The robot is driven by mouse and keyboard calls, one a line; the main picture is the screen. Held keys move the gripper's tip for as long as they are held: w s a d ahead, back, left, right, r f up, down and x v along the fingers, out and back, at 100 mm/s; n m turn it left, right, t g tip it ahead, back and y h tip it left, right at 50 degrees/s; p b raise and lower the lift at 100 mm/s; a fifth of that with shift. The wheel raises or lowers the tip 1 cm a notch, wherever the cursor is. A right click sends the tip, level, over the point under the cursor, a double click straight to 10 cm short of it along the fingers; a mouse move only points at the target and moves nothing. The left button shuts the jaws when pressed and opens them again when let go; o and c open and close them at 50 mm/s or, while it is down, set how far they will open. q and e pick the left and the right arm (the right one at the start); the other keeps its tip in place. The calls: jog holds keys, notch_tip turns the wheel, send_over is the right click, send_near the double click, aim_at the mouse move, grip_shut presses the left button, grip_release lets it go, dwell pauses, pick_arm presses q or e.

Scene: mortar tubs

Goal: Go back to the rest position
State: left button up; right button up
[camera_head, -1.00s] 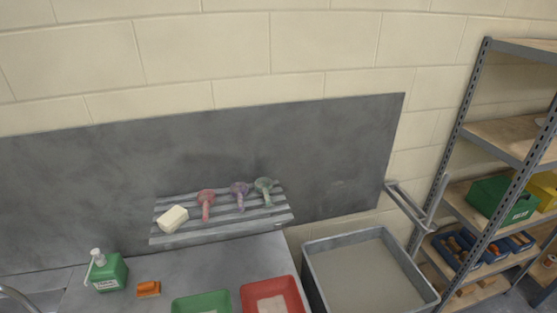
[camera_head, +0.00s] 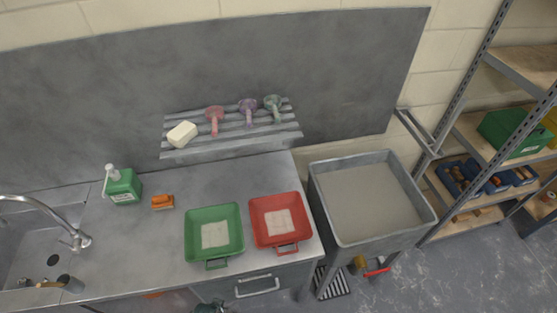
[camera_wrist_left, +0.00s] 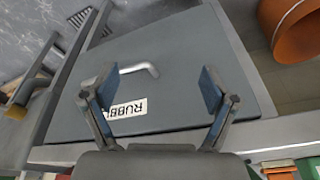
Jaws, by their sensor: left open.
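My left gripper (camera_wrist_left: 157,88) shows in the left wrist view, its two blue-padded fingers spread wide apart with nothing between them. Beyond the fingers is a grey cabinet front (camera_wrist_left: 185,60) with a bar handle (camera_wrist_left: 140,69) and a white label reading "RUBB", partly covered by a finger. In the head view I cannot clearly make out the left gripper. My right gripper is in neither view.
On the counter stand a green tray (camera_head: 230,222), a red tray (camera_head: 262,205), a green soap bottle (camera_head: 124,188) and an orange brush (camera_head: 162,202). A mortar tub (camera_head: 345,236) stands right of it. An orange bucket (camera_wrist_left: 290,25) shows in the wrist view.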

pick_arm(q)
jog(key=s+a+f+g+b, duration=0.1)
jog(key=s+f, duration=0.2)
jog(key=f, duration=0.8)
jog(key=s+f+b, duration=0.2)
jog(key=s+f, duration=0.2)
jog(key=f, duration=0.7)
jog(key=s+a+f+g+b, duration=0.1)
jog(key=s+a+f+b, duration=0.1)
jog(key=s+f, duration=1.1)
jog(key=shift+s+a, duration=0.25)
jog(key=shift+s, duration=0.2)
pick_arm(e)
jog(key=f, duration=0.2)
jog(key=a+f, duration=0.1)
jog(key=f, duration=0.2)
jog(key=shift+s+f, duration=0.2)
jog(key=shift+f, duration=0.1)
